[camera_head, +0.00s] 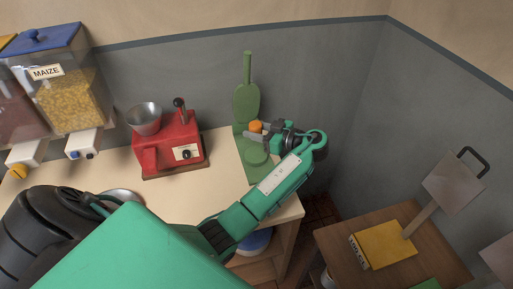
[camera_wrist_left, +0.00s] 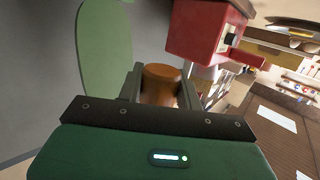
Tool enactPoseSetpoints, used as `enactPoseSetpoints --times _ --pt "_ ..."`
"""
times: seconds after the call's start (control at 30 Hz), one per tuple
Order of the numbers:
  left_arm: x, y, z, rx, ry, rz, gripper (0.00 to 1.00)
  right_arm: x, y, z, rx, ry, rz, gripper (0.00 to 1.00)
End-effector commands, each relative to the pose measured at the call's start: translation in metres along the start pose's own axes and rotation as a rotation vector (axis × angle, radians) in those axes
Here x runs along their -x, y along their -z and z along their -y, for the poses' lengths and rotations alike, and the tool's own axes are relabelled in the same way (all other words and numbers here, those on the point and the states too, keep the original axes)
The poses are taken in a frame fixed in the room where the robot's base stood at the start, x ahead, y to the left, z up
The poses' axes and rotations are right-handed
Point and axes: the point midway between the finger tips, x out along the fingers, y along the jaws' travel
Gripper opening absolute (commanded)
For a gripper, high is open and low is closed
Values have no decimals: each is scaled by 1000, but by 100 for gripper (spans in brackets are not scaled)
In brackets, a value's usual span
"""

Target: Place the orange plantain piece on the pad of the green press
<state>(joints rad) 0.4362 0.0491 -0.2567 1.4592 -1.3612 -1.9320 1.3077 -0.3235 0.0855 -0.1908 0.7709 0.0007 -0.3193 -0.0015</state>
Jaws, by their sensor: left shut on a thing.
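The orange plantain piece (camera_head: 256,126) is held between the fingers of my left gripper (camera_head: 262,131). It also shows in the left wrist view (camera_wrist_left: 161,84), upright between the two fingers. The green press (camera_head: 247,100) stands at the back right of the counter, with its upper plate and handle raised. Its round pad (camera_head: 256,153) is low on the base, partly hidden by my left arm. The piece is above the pad level, in front of the raised plate. The raised plate shows at the left of the left wrist view (camera_wrist_left: 105,45). My right gripper is not in view.
A red machine (camera_head: 180,143) with a metal funnel (camera_head: 143,117) stands left of the press. A wooden table (camera_head: 340,255) with a yellow block (camera_head: 385,245) is at the lower right.

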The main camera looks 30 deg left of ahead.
Motion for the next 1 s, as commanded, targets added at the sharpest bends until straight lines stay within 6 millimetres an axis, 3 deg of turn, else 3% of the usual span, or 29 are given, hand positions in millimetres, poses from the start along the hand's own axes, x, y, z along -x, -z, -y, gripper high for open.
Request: enactPoseSetpoints --times 0.2,0.6,1.0 --pt "-6 -41 0 -2 0 -1 13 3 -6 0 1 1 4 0" --pt "-13 -84 0 -2 0 -1 13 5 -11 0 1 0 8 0" --pt "-14 -90 0 0 0 -1 13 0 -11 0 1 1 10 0"
